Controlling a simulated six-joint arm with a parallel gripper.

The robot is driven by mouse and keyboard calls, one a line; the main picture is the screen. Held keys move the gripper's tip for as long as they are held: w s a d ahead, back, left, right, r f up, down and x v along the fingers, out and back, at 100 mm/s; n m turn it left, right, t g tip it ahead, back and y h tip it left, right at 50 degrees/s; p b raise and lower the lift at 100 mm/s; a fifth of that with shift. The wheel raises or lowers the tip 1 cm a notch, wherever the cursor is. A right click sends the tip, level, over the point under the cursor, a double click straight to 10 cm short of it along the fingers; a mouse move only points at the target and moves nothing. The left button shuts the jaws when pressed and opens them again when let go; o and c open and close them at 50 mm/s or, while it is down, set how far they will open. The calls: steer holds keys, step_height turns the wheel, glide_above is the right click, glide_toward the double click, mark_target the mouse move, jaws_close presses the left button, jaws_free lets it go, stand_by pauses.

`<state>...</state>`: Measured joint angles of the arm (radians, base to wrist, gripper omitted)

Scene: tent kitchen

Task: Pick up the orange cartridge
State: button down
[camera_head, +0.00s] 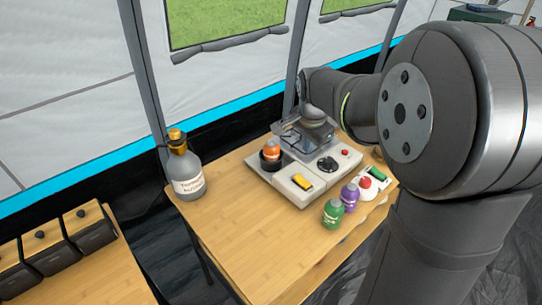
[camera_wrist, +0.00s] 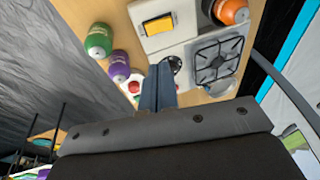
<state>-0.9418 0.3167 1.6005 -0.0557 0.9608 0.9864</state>
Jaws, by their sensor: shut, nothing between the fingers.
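The orange cartridge (camera_head: 271,149) stands in a dark round holder at the left side of the light grey stove unit. In the wrist view the orange cartridge (camera_wrist: 233,11) is at the top edge, partly cut off, up and right of my fingers. My gripper (camera_wrist: 165,72) is shut and empty, its fingers together in the middle of the wrist view. It is above the stove unit, apart from the cartridge. In the head view my arm hides part of the unit, and the fingertips do not show clearly.
The stove unit (camera_head: 299,194) has a yellow switch (camera_head: 302,181) and a black knob (camera_head: 327,164). Green (camera_head: 333,212) and purple (camera_head: 349,197) cartridges stand in front of it. A labelled bottle (camera_head: 186,170) is at the table's left corner. The table's (camera_head: 245,245) front left is clear.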

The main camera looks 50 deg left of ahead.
steer(key=shift+c, duration=2.3)
jaws_free()
steer(key=n+y, duration=0.2)
steer(key=n, duration=1.2)
glide_above(272, 145)
steer(key=s+d, duration=0.3)
steer(key=d, duration=0.4)
steer(key=x, duration=0.7)
steer(key=a+x, duration=0.1)
steer(key=x, duration=0.3)
steer(key=shift+w+a+f, duration=0.1)
steer(key=shift+a, duration=0.05)
steer(key=shift+a+x, duration=0.15)
steer(key=shift+x, duration=1.15)
steer(key=shift+a+x, duration=0.1)
steer(key=shift+x, duration=1.15)
